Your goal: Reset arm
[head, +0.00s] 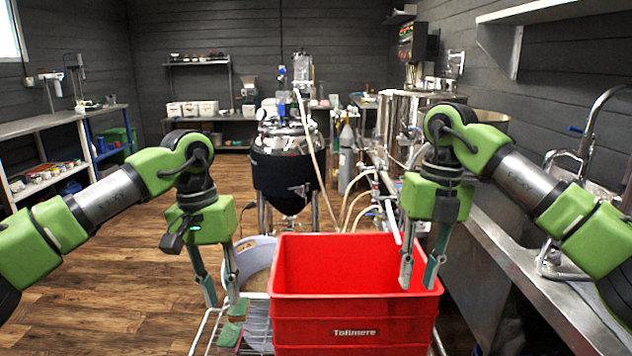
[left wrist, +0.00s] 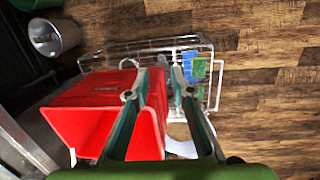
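My left gripper (head: 221,298) points down over the wire cart, left of the red crate (head: 300,334). Its two fingers are apart with nothing seen between them. In the left wrist view its open fingers (left wrist: 154,88) reach out beside and over the edge of the crate (left wrist: 85,125). My right gripper (head: 418,283) points down at the crate's right rim. Its fingers are apart, and no held thing shows. The crate, marked "Tollmere", looks empty where its inside shows. Both arms are bent and held out in front of me.
A white wire cart (left wrist: 150,46) carries the crate, with green and blue pads (left wrist: 190,67) at its side. A pale bucket (head: 262,283) is behind the left gripper. A steel counter (head: 530,290) runs along the right. A dark-jacketed kettle (head: 285,172) stands ahead. Wooden floor is free at left.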

